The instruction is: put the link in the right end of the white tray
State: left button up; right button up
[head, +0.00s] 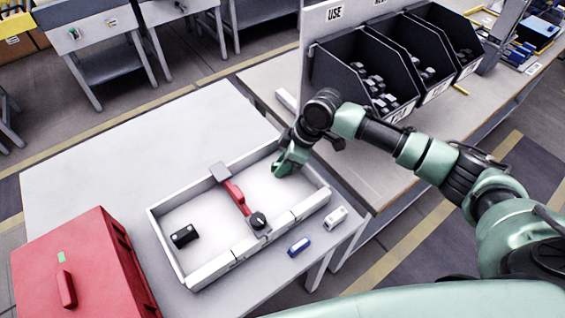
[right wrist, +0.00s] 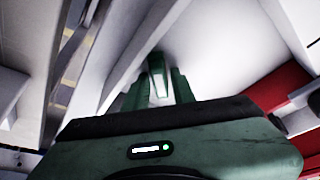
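The white tray (head: 236,258) lies on the table. A small black block (head: 184,236) is in the left part. My right gripper (head: 282,168) points down over the right end, near the back wall. In the right wrist view its green fingers (right wrist: 159,88) stand apart with a pale strip between them. I cannot tell whether that is the link or the tray floor. I cannot make out the link elsewhere. My left gripper is not in view.
A red case (head: 85,262) stands at the left front. A blue item (head: 300,246) and a white item (head: 336,217) lie in front of the tray. Black bins (head: 362,75) with small parts stand at the back right. The back left table is clear.

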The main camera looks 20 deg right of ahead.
jog(key=v, duration=1.2)
jog(key=shift+r+b, duration=0.25)
jog(key=shift+b, duration=0.05)
jog(key=shift+a, duration=0.1)
